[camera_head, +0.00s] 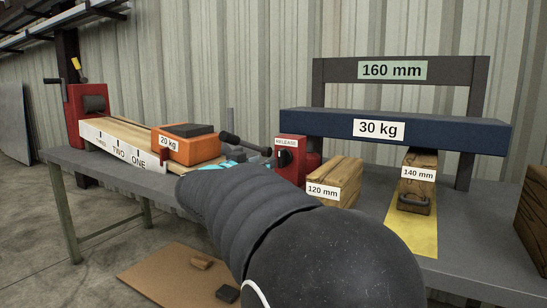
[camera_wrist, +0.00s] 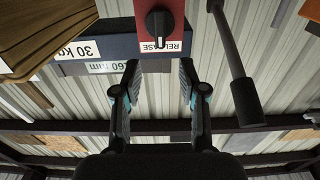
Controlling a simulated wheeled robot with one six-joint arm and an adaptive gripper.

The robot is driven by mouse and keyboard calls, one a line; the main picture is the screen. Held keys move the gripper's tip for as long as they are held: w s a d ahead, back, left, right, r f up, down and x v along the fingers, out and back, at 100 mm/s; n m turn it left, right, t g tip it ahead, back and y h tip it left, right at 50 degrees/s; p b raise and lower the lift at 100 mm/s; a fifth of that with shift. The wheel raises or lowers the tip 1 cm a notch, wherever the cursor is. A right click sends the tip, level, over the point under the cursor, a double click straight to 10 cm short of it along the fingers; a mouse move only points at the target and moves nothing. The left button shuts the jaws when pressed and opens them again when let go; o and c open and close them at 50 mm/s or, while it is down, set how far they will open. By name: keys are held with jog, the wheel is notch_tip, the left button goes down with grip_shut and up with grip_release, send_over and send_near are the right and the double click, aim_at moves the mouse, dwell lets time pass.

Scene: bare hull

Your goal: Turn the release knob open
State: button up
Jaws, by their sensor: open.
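The release knob (camera_wrist: 159,22) is a round black dial with a white pointer mark, on the face of a red box (camera_wrist: 178,12). In the wrist view the RELEASE label appears upside down and the pointer is toward it. The knob (camera_head: 284,158) also shows in the head view, on the red box (camera_head: 310,162) beside the orange weight. My gripper (camera_wrist: 158,66) is open and empty, with its fingertips apart in front of the knob and not touching it. In the head view my arm hides most of the gripper.
A black-handled lever (camera_wrist: 247,98) stands close to the right finger in the wrist view. An orange 20 kg block (camera_head: 190,150) rests on the left rail. A blue 30 kg beam (camera_head: 450,133), a 120 mm block (camera_head: 338,183) and a 140 mm block (camera_head: 417,195) are right.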

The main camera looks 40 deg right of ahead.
aim_at(279, 154)
jog(key=x, duration=0.9)
jog(key=shift+w+d+b, duration=0.15)
jog(key=shift+d+b, duration=0.2)
grip_shut()
